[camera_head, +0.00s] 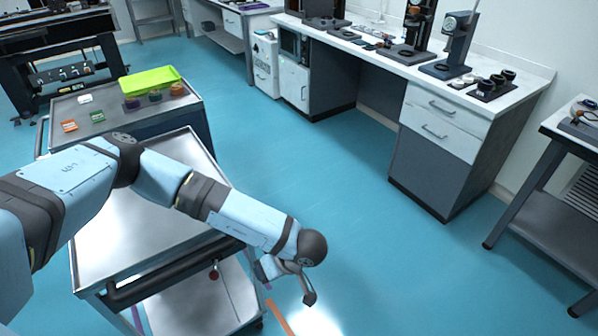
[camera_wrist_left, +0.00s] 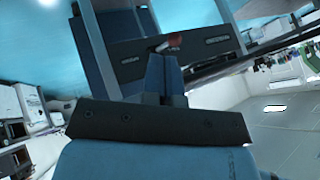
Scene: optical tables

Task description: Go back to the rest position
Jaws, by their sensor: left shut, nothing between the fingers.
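My left arm reaches in from the left in the head view, in front of a metal cart, and bends down to the right. My left gripper (camera_head: 295,283) hangs over the blue floor to the right of the cart. In the left wrist view its fingers (camera_wrist_left: 163,75) are together, with nothing between them. My right gripper is not in view.
The metal cart (camera_head: 100,262) stands close by my left arm. Behind it a second cart (camera_head: 105,130) holds a green tray (camera_head: 150,80) and small coloured items. A white-topped bench (camera_head: 400,70) with instruments stands at the back right. The middle floor (camera_head: 330,190) is clear.

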